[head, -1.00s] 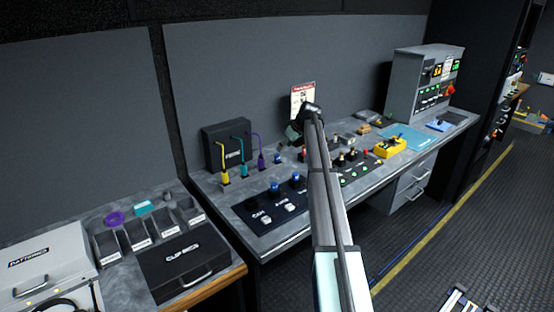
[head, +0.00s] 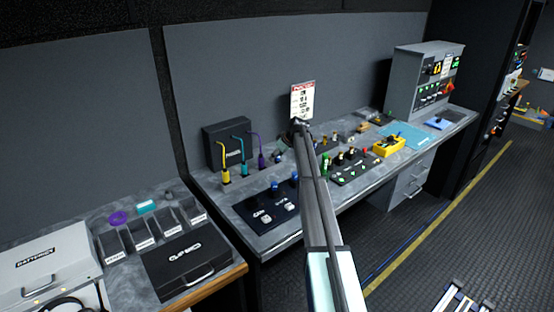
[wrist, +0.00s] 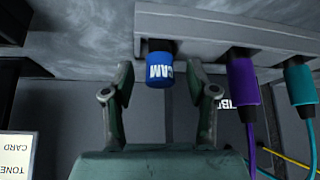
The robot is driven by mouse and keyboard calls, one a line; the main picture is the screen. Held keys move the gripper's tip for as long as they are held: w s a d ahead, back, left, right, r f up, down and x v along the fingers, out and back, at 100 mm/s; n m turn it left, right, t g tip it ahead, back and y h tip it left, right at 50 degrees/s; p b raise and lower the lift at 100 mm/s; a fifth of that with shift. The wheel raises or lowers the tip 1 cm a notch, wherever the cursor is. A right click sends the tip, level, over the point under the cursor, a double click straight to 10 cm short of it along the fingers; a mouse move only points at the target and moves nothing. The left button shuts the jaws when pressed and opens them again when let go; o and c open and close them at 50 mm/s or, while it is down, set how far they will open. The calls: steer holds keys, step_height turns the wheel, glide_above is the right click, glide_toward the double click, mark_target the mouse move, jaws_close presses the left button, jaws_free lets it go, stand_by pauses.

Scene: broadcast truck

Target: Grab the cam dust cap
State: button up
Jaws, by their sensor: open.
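The cam dust cap (wrist: 159,70) is a blue cylinder with white CAM lettering, upside down in the wrist view. It sits on a dark socket at the edge of a grey strip. My gripper (wrist: 159,66) is open, with one finger on each side of the cap. A gap shows between each finger and the cap, and the fingertips look about level with it. In the head view my arm covers most of the gripper, and I cannot clearly make out the cap there.
Purple (wrist: 242,90) and teal (wrist: 299,85) plugs with cables stand close beside the cap. A dark box (head: 227,143) and a yellow plug (head: 225,174) are on the desk. A control panel with blue knobs (head: 275,188) lies in front. A printed card (head: 303,99) stands behind.

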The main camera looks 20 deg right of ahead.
steer(key=c, duration=0.9)
steer(key=shift+c, duration=0.2)
